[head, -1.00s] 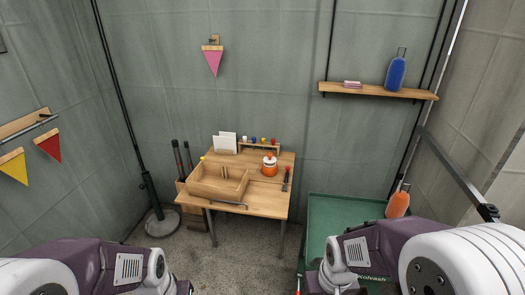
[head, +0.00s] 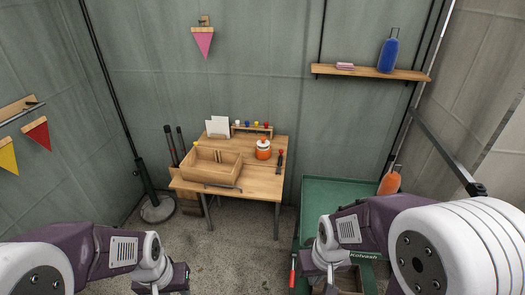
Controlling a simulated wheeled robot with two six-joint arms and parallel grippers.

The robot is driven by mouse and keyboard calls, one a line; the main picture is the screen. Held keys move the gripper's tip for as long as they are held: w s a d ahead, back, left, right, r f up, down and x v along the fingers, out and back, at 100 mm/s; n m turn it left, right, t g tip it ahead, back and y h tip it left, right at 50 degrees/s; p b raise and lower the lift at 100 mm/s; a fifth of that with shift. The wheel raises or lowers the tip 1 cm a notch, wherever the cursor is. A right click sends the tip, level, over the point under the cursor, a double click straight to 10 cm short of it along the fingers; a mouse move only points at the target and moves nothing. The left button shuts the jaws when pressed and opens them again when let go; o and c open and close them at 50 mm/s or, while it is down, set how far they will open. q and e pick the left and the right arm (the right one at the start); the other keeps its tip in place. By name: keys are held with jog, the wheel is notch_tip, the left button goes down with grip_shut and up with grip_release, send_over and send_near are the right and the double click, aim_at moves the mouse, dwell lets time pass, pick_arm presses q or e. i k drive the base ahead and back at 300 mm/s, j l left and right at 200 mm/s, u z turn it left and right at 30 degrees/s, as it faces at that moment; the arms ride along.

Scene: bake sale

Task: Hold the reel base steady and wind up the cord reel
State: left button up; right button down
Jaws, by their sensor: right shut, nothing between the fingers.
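I cannot make out a cord reel or its base for certain in the head view. A small round orange object with a white band and an orange knob (head: 263,150) stands on the wooden table (head: 262,187); it is too small to tell what it is. My right gripper (head: 330,287) is at the bottom edge, in front of the green cart, and mostly cut off. It is shut and empty, far from the table. My left arm comes in at the bottom left; its fingers are out of the picture.
A wooden tray (head: 190,172) sits on the table's left. The green cart (head: 340,198) stands right of the table, with an orange bottle (head: 389,183) at its far right. A wall shelf (head: 368,73) holds a blue bottle (head: 388,56). Bare floor (head: 228,240) lies before the table.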

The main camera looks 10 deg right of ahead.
aim_at(264, 143)
jog(key=i+j+z, duration=0.1)
jog(key=i+j, duration=0.15)
jog(key=i+z, duration=0.15)
jog(key=i, duration=0.35)
jog(key=i+j+z, duration=0.15)
jog(key=i, duration=0.35)
jog(key=i+j+z, duration=0.1)
jog(key=i, duration=0.4)
jog(key=i+j+z, duration=0.1)
jog(key=j+z, duration=0.3)
jog(key=j, duration=0.15)
